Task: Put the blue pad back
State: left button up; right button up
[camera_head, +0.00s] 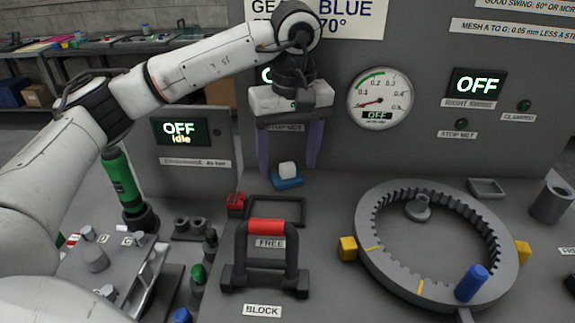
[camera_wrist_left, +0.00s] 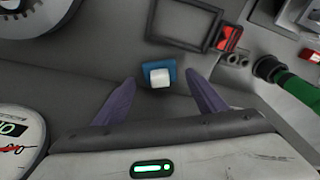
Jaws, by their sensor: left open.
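The blue pad (camera_head: 287,183) lies on the grey bench top close to the upright panel, with a white block-shaped top on it. In the left wrist view the blue pad (camera_wrist_left: 147,70) shows just beyond and between the fingertips, its white top towards me. My left gripper (camera_head: 288,168) points down above the pad, with its two purple fingers spread to either side. The left gripper (camera_wrist_left: 160,80) is open and empty, and I cannot tell whether a finger touches the pad. My right gripper is not in view.
An empty dark rectangular frame (camera_head: 290,200) with a red block (camera_head: 236,204) beside it lies in front of the pad. Nearer stands a red-gripped handle (camera_head: 267,227). A large toothed ring (camera_head: 372,268) with a blue peg (camera_head: 471,283) is at right. A small grey tray (camera_head: 487,194) lies behind it.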

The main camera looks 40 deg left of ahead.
aim_at(290, 181)
pick_arm(q)
notch_tip(290, 181, up, 10)
jog(key=d+p, duration=0.1)
jog(key=shift+s+f+p, duration=0.15)
jog(key=shift+s+p, duration=0.15)
jog(key=shift+s, duration=0.05)
